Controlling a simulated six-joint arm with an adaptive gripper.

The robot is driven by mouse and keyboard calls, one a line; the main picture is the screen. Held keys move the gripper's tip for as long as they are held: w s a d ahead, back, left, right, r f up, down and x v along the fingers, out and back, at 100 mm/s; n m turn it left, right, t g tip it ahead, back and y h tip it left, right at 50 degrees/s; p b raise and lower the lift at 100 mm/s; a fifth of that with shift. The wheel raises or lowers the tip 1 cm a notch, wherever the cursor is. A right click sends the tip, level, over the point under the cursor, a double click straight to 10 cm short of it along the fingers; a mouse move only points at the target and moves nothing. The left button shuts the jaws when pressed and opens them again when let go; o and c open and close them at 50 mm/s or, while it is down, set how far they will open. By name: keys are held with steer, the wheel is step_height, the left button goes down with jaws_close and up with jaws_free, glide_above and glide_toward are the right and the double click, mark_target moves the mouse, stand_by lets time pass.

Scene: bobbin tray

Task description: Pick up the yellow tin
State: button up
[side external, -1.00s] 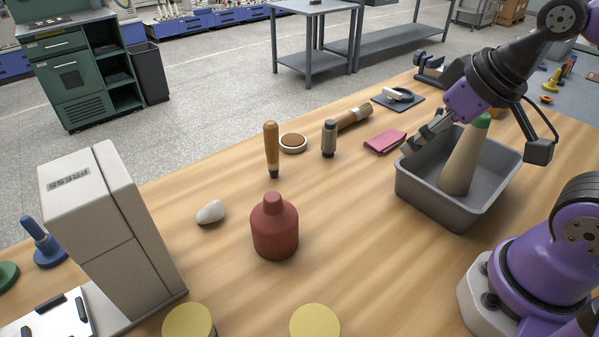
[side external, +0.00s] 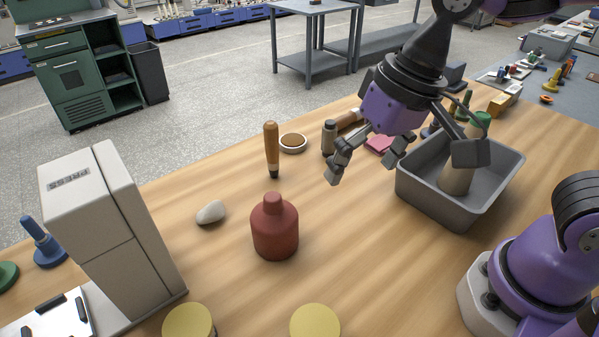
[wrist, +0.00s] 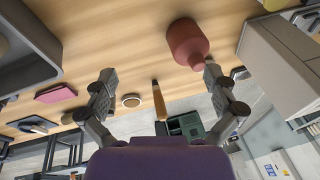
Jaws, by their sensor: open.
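Two yellow round-topped things stand at the near edge of the table in the side external view, one at the left (side external: 189,321) and one at the right (side external: 315,321). Both are cut off by the frame's bottom edge, and I cannot tell which is the yellow tin. My gripper (side external: 362,170) is open and empty above the table, between the red bottle and the grey bin, well behind both yellow things. Its spread fingers also show in the wrist view (wrist: 158,78).
A red bottle (side external: 274,230) stands mid-table, with a pale stone (side external: 210,212) to its left. A wooden-handled tool (side external: 271,148) is behind. The white press (side external: 105,235) stands at left.

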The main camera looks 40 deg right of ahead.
steer(key=s+a+f+g, duration=0.1)
steer(key=a, duration=0.3)
steer(key=s+a+f+m+g, duration=0.1)
steer(key=a+f, duration=0.1)
steer(key=a, duration=0.2)
steer(key=s+a+f+m+g+h, duration=0.1)
steer(key=s+a, duration=0.1)
steer(key=a, duration=0.2)
steer(key=shift+s+a+f+g, duration=0.1)
steer(key=shift+a+f+g, duration=0.05)
steer(key=shift+f+g, duration=0.15)
glide_above(315, 326)
steer(key=shift+m, duration=0.3)
steer(key=f, duration=0.4)
steer(key=shift+w+a+f, duration=0.15)
steer(key=shift+w+f, duration=0.05)
steer(key=shift+w, duration=0.2)
steer(key=f, duration=0.4)
steer(key=s+f, duration=0.1)
steer(key=f, duration=0.1)
steer(key=c, duration=1.2)
